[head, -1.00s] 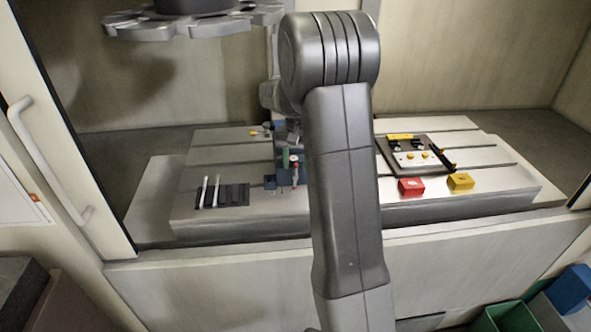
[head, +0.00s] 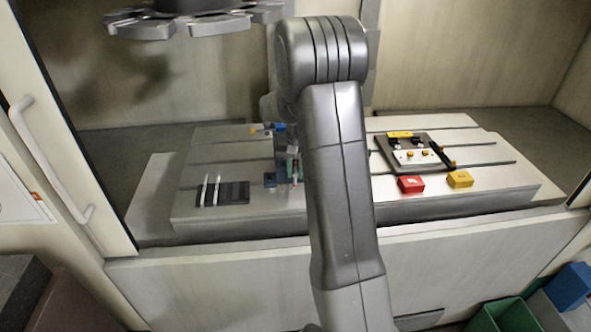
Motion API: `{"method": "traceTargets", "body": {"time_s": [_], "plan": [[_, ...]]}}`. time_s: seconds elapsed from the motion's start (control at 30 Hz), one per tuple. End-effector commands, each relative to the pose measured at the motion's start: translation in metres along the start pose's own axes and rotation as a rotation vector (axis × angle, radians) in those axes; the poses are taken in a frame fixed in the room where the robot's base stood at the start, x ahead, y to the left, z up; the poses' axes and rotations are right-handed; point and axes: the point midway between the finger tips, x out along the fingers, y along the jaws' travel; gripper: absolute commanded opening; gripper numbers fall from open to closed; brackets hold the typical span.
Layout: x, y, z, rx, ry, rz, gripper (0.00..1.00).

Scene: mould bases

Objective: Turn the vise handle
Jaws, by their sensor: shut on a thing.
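The vise (head: 270,180) stands on the slotted table just left of my forearm. My gripper (head: 291,160) is at the vise, mostly hidden by my forearm, and appears shut on the handle. The fingertips cannot be made out clearly.
A dark rack with white sticks (head: 222,193) lies left of the vise. Right of my arm are a fixture plate (head: 385,157), a red block (head: 411,184) and a yellow block (head: 460,179). A tool carousel (head: 190,22) hangs above left.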

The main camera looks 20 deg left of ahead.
Motion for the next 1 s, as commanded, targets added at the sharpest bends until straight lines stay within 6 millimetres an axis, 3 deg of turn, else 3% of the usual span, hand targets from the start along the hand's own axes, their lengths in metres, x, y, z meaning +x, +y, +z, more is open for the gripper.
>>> {"method": "traceTargets", "body": {"time_s": [0.37, 1.0], "plan": [[0.001, -0.004, 0.001, -0.003, 0.026, 0.128, 0.0], [0.01, -0.015, 0.002, -0.009, 0.143, 0.703, 0.0]]}}
